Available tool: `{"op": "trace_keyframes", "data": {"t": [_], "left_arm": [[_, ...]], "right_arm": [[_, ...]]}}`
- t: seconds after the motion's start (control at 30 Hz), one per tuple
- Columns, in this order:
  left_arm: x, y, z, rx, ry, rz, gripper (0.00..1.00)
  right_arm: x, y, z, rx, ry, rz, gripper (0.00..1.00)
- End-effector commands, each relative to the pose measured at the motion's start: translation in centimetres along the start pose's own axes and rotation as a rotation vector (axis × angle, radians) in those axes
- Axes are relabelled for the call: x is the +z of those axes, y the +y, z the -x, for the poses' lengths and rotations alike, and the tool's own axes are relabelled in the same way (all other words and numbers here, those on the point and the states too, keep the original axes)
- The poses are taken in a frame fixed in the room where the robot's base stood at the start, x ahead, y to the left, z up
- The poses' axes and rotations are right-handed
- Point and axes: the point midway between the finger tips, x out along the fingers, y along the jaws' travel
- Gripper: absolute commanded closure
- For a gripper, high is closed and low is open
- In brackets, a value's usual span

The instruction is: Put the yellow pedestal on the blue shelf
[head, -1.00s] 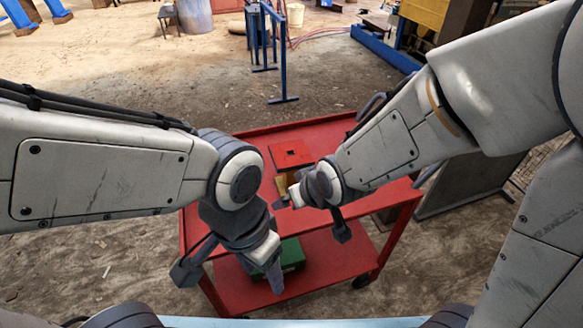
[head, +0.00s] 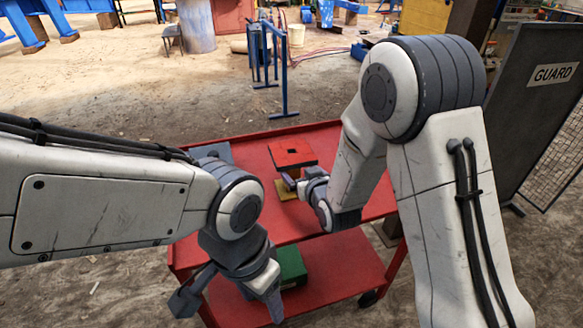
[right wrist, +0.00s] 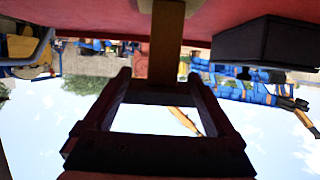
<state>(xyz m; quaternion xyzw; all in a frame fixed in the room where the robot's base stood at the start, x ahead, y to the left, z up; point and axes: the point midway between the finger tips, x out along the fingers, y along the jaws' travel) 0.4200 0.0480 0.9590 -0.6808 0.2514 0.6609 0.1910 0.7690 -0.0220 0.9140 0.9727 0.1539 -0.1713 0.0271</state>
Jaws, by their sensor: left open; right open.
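The yellow pedestal (head: 287,190) stands on the red cart's top. Its yellow base shows, and a red square plate (head: 292,153) with a dark hole sits above it. My right gripper (head: 291,183) is open at the pedestal, below the plate, and partly hides it. In the upside-down right wrist view, a yellow-brown post (right wrist: 166,40) lies in line with the gap between the open fingers (right wrist: 158,85); I cannot tell if they touch it. My left gripper (head: 228,300) is open and empty by the cart's near left side. I cannot pick out the blue shelf for certain.
The red cart (head: 240,165) has a lower shelf with a green box (head: 291,265). A dark box (right wrist: 268,42) shows in the right wrist view. A grey GUARD board (head: 545,110) stands at right. A blue frame (head: 270,60) stands beyond the cart on open dirt.

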Motion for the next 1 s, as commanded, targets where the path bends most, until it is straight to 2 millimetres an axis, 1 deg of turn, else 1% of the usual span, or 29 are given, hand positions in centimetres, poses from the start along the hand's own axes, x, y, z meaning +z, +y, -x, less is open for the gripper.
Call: {"op": "trace_keyframes", "data": {"t": [0.23, 0.33, 0.43, 0.63, 0.67, 0.7, 0.77, 0.8, 0.9, 1.0], "left_arm": [[0.0, 0.1, 0.7, 0.0, 0.0, 0.0, 0.37], [0.0, 0.1, 0.8, 0.0, 0.0, 0.0, 0.37], [0.0, 0.1, 0.9, 0.0, 0.0, 0.0, 0.37], [0.0, 0.1, 0.8, 0.0, 0.0, 0.0, 0.37], [0.0, 0.1, 0.8, 0.0, 0.0, 0.0, 0.37], [0.0, 0.1, 0.8, 0.0, 0.0, 0.0, 0.37], [0.0, 0.1, 0.8, 0.0, 0.0, 0.0, 0.37], [0.0, 0.1, 0.8, 0.0, 0.0, 0.0, 0.37], [0.0, 0.1, 0.8, 0.0, 0.0, 0.0, 0.37], [0.0, 0.1, 0.8, 0.0, 0.0, 0.0, 0.37]], "right_arm": [[0.8, -0.5, -3.2, -0.001, -0.003, 0.001, 0.09], [0.8, -0.4, -4.4, 0.0, -0.001, 0.0, 0.09], [0.8, -0.4, -5.0, 0.0, -0.001, 0.0, 0.09], [0.8, -0.4, -5.1, 0.0, -0.001, 0.0, 0.09], [0.8, -0.4, -5.1, 0.0, -0.001, 0.0, 0.13], [0.8, -0.4, -5.1, 0.0, -0.001, 0.0, 0.28], [0.8, -0.4, -5.0, 0.0, -0.001, 0.0, 0.51], [0.8, -0.4, -5.0, 0.0, -0.001, 0.0, 0.67], [0.8, -0.4, -5.0, 0.0, -0.001, 0.0, 1.0], [0.8, -0.4, -5.0, -0.001, -0.001, 0.0, 1.0]]}}
